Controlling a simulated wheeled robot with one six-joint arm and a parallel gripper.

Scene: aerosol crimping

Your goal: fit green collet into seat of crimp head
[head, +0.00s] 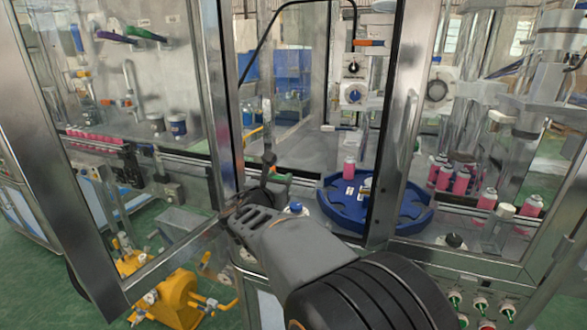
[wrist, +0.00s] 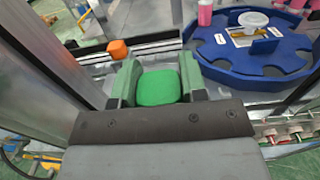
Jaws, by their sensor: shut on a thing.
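The green collet (wrist: 158,88) shows in the wrist view as a rounded green block between the two grey-green fingers of my gripper (wrist: 159,72). The fingers are shut on its sides, and its lower edge meets the dark gripper body. In the head view my gripper (head: 269,172) is small and far off, at the cabinet opening, left of the blue star wheel (head: 332,206). The collet cannot be made out clearly there. I cannot pick out the crimp head or its seat with certainty in either view.
An orange block (wrist: 118,49) lies just beyond the left finger. The star wheel (wrist: 221,70) is ahead right, with pink cans (head: 349,168) on and beside it. A metal door post (head: 397,130) stands right of my arm. A yellow machine (head: 170,298) is below left.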

